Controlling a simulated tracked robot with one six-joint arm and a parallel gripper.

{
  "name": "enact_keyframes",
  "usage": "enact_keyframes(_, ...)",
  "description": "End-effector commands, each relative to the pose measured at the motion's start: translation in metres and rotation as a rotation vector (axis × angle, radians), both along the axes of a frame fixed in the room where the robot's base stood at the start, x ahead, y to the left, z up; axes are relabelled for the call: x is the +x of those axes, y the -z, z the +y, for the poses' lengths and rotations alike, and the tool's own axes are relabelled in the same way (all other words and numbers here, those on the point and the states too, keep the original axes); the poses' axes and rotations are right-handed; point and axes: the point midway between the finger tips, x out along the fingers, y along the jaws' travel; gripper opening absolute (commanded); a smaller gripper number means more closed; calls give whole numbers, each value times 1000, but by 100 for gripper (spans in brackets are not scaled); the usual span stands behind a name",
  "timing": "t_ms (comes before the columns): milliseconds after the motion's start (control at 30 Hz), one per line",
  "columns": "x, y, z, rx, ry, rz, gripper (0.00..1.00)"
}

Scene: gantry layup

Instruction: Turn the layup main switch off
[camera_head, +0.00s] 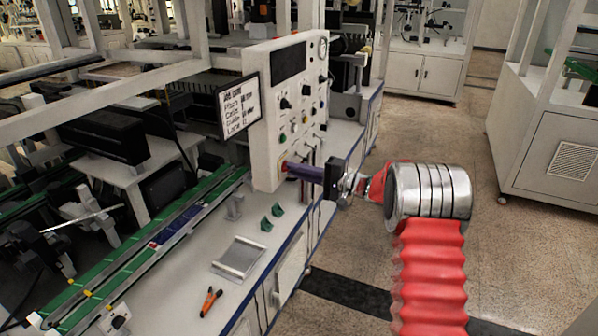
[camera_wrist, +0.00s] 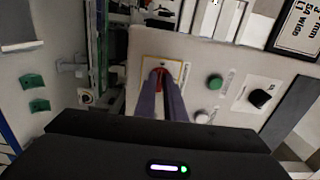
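The red main switch (camera_wrist: 158,72) sits on a yellow-edged plate low on the control panel, partly hidden by my fingers in the wrist view. My gripper (camera_wrist: 161,77) has its two purple fingers pointed at the switch, tips close together at it with a narrow gap between them. I cannot tell whether they press on the switch or stand just around it. In the head view, my gripper (camera_head: 284,166) reaches in from the right to the lower part of the white control panel (camera_head: 262,120).
A green button (camera_wrist: 215,82) and a black knob (camera_wrist: 260,98) are beside the switch. A sign board (camera_head: 239,104) hangs on the panel's left. Below are green brackets (camera_head: 277,209), a metal tray (camera_head: 239,257) and orange-handled pliers (camera_head: 210,302). The floor at right is open.

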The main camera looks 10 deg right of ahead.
Motion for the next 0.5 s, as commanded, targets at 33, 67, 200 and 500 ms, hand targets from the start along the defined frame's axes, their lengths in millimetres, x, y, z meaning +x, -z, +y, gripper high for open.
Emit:
enact_keyframes(33,-2,6,5,-2,-12,9,12)
enact_keyframes(67,-2,6,5,-2,-11,9,14)
enact_keyframes(200,-2,4,3,-3,-7,7,24)
enact_keyframes(500,-1,2,1,-2,-2,4,27)
